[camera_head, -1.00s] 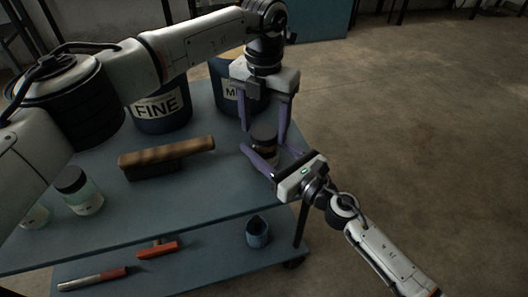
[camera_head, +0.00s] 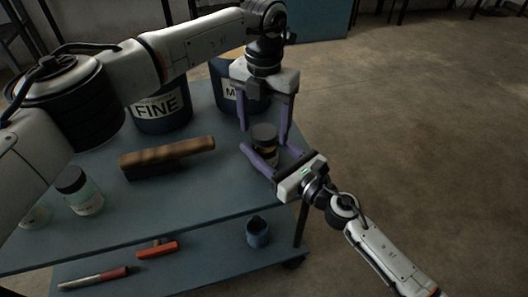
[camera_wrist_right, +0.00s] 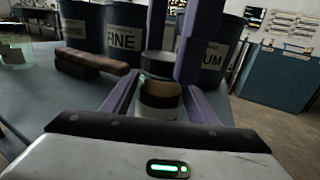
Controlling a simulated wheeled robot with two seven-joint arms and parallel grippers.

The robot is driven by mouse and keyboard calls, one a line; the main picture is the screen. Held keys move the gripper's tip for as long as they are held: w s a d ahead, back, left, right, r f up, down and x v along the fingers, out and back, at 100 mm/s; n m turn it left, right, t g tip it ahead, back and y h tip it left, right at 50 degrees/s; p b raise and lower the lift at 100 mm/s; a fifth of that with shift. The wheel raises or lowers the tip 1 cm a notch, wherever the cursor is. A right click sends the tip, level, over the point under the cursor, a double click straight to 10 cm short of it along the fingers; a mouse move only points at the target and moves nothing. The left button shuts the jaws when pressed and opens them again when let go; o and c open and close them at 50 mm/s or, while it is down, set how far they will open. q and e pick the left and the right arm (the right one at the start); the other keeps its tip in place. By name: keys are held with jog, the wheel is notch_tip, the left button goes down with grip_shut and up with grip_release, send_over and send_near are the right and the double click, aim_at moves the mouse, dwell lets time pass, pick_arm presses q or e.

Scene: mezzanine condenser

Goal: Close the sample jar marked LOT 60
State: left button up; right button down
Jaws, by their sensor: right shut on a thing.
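A small jar (camera_head: 266,157) with a dark lid (camera_head: 264,132) stands upright near the right edge of the upper shelf. In the right wrist view the jar (camera_wrist_right: 160,101) shows a tan band, and its grey-dark lid (camera_wrist_right: 160,65) sits on top. I cannot read any marking on it. My right gripper (camera_head: 268,154) is shut on the jar's body, one finger on each side. My left gripper (camera_head: 264,133) points down from above, its fingers apart on either side of the lid. I see a gap between these fingers and the lid in the head view.
The blue trolley (camera_head: 190,212) also carries a wooden-backed brush (camera_head: 167,157) and a dark-lidded jar (camera_head: 79,190) at left. Large drums marked FINE (camera_head: 160,108) and M (camera_head: 230,95) stand behind.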

pick_arm(q)
notch_tip(320, 180, up, 12)
dwell(0.7)
pick_arm(e)
jog(key=c, duration=0.6)
grip_release()
jog(key=shift+c, duration=0.2)
jog(key=shift+s+d, duration=0.1)
pick_arm(q)
jog(key=shift+f, duration=0.25)
pick_arm(e)
jog(key=v, duration=1)
